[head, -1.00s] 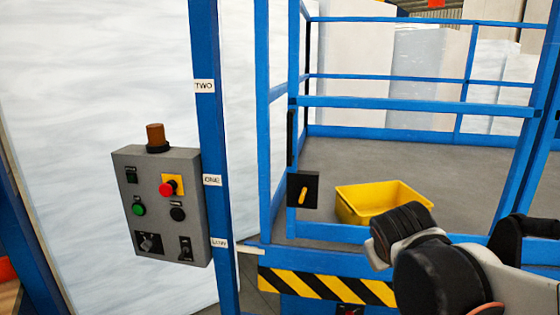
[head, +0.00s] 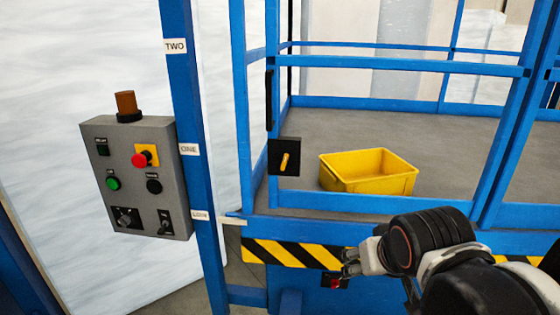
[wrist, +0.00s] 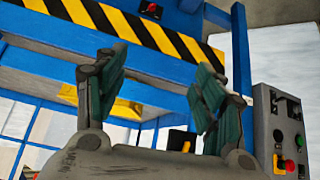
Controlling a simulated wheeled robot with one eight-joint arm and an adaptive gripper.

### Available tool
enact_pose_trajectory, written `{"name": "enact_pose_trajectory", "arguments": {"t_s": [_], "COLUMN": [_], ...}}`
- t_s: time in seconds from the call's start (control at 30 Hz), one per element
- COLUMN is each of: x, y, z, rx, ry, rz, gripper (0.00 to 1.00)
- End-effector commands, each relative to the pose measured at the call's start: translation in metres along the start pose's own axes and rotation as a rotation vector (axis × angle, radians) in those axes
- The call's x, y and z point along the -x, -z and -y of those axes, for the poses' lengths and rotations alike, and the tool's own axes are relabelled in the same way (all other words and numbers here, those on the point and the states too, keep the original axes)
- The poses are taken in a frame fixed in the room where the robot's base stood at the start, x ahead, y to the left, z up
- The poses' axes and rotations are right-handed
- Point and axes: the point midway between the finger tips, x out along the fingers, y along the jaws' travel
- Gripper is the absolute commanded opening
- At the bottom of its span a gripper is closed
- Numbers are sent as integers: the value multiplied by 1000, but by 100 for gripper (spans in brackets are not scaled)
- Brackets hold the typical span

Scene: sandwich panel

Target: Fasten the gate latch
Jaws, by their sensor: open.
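The gate latch (head: 284,157) is a black square plate with a short yellow handle, mounted on the blue gate's left side. Its handle stands near upright, leaning slightly. The latch also shows in the wrist view (wrist: 182,141), low between my fingers and partly hidden by my gripper's body. The blue gate (head: 400,67) spans the platform's front, and a black strip runs up its left post. My gripper (head: 349,263) is open and empty, below and right of the latch, in front of the striped beam. Its two green-padded fingers show apart in the wrist view (wrist: 160,75).
A grey control box (head: 138,190) with buttons and a brown beacon hangs left of the blue labelled post (head: 190,150). A yellow bin (head: 368,180) sits on the platform floor. A yellow-black striped beam (head: 290,254) runs below the gate.

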Motion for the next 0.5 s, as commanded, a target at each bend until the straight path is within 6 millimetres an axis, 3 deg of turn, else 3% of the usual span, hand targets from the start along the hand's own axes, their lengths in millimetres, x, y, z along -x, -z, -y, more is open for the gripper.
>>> {"name": "enact_pose_trajectory", "arguments": {"t_s": [0.2, 0.5], "x": [-42, -113], "y": [60, 130], "z": [7, 28], "rx": [-16, -39], "ry": [-57, -124], "rz": [-39, -108], "gripper": [63, 63]}}
